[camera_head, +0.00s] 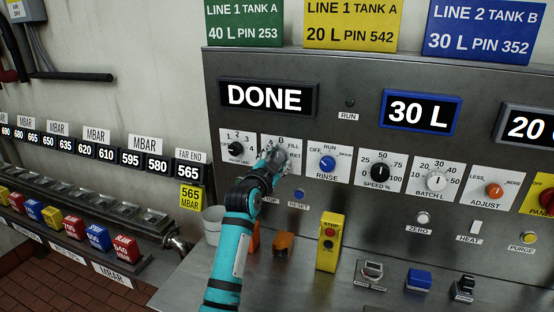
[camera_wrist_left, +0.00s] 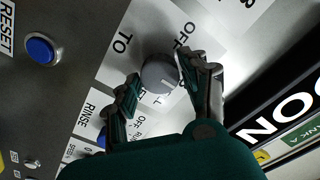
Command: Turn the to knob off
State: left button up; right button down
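The to knob (camera_wrist_left: 159,74) is a grey round dial on a white plate marked TO and OFF, in the middle of the left wrist view. A faint light line shows on its face. My left gripper (camera_wrist_left: 160,72) has its two fingers apart on either side of the knob; I cannot tell whether they touch it. In the head view my teal left arm reaches up to the panel, and the left gripper (camera_head: 273,163) covers most of the to knob and part of its plate (camera_head: 292,145). My right gripper is not in view.
The rinse knob (camera_head: 328,163), speed knob (camera_head: 380,172) and batch knob (camera_head: 436,182) sit to the right. A blue reset button (camera_head: 299,195) is just below. A yellow stop box (camera_head: 330,241) stands on the metal ledge. The display (camera_head: 264,97) reads DONE.

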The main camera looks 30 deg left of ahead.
pick_arm(q)
jog(key=c, duration=0.7)
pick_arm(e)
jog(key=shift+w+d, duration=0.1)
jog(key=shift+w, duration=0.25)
pick_arm(q)
jog(key=shift+n, duration=0.3)
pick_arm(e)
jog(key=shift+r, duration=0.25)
pick_arm(q)
jog(key=n+p, duration=0.2)
jog(key=n, duration=0.1)
jog(key=shift+r, duration=0.1)
jog(key=n+p, duration=0.3)
jog(key=n, duration=0.3)
jog(key=n+p, duration=0.2)
jog(key=n, duration=0.3)
jog(key=shift+a, duration=0.1)
jog(key=shift+n+p, duration=0.65)
jog(key=shift+n, duration=0.95)
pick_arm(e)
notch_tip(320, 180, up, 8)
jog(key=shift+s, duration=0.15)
